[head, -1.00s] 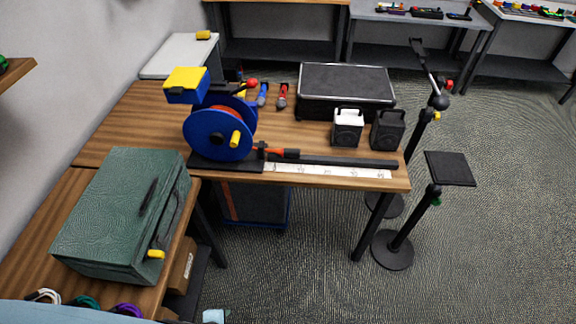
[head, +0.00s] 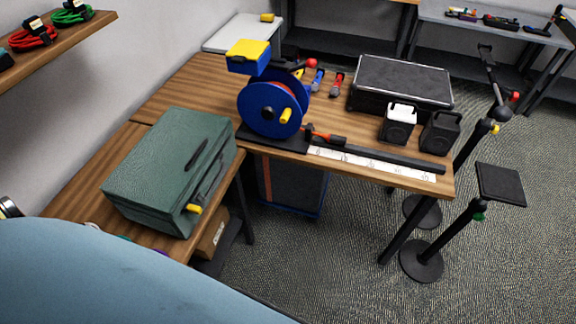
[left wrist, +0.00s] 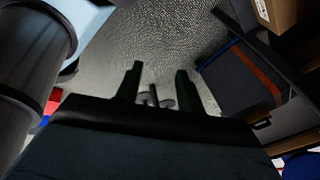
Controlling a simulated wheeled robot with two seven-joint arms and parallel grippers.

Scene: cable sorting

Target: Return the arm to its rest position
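My left gripper (left wrist: 156,88) shows in the left wrist view with its two dark fingers apart and no object between them. It hangs over open grey carpet. Neither gripper shows in the head view. A large pale blue curved part of mine fills the lower left of the head view. My right gripper is in no view.
A green case (head: 160,165) lies on the left wooden table. A blue cable reel (head: 262,108) stands on the far table with a black case (head: 400,85) and two small speakers. Black stands (head: 430,240) are at right. Cable coils (head: 75,15) sit on a shelf.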

